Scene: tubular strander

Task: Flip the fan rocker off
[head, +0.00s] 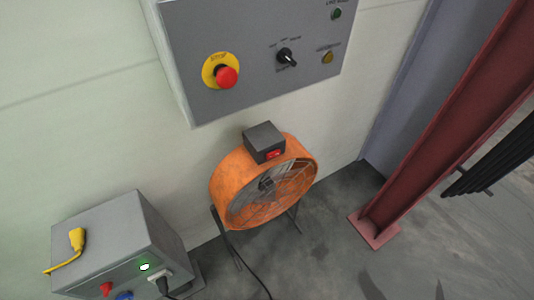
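An orange drum fan (232,177) stands on dark legs on the floor against the pale wall. A dark grey switch box (263,137) sits on top of its housing. The red fan rocker (273,155) is on the box's front face; it is too small to tell which side is pressed in. Neither of my grippers is in view.
A grey control panel (200,104) with a red stop button (227,77) hangs on the wall above the fan. A grey power box (112,232) with a lit green lamp (144,267) and a yellow plug (77,238) stands lower left. A red steel column (440,135) rises at right.

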